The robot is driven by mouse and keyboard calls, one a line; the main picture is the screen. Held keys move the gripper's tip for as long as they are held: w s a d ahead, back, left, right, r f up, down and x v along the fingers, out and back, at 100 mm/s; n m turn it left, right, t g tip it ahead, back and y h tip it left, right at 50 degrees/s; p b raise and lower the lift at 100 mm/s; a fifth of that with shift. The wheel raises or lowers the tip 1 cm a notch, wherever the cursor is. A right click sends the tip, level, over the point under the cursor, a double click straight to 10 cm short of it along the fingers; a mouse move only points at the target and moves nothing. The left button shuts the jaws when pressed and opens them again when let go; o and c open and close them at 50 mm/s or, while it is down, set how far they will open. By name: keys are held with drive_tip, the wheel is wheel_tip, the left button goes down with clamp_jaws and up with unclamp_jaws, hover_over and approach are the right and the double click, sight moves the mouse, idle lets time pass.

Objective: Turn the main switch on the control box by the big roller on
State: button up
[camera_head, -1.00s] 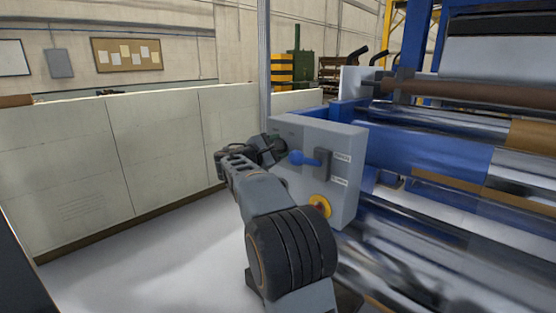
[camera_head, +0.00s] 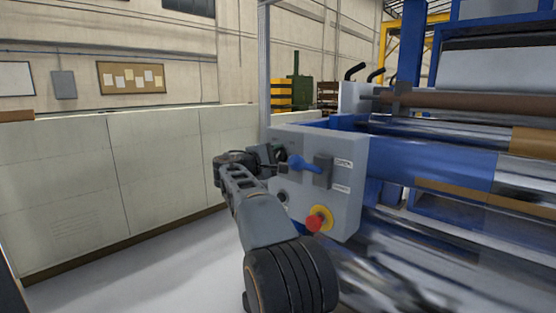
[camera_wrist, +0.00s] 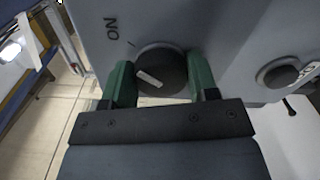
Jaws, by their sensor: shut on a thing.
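The grey control box (camera_head: 345,205) stands at the left end of the big roller machine. The main switch (camera_wrist: 172,68) is a dark round knob with a white pointer bar, in the upper middle of the wrist view. An "ON" label (camera_wrist: 112,28) and a short tick are up and left of it; the pointer slants and is not in line with the tick. My gripper (camera_wrist: 160,78) is shut on the knob, one green finger on each side.
A second dark knob (camera_wrist: 277,74) shows in the wrist view. Shiny rollers (camera_head: 430,150) lie right; a pale low wall (camera_head: 120,190) stands left.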

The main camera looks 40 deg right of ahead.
drive_tip(key=o, duration=0.9)
drive_tip(key=shift+o, duration=0.2)
drive_tip(key=s+a, duration=0.2)
drive_tip(key=a, duration=1.1)
drive_tip(key=shift+s+a+b, duration=0.2)
drive_tip(key=shift+a+b, duration=0.1)
drive_tip(key=shift+w, duration=0.1)
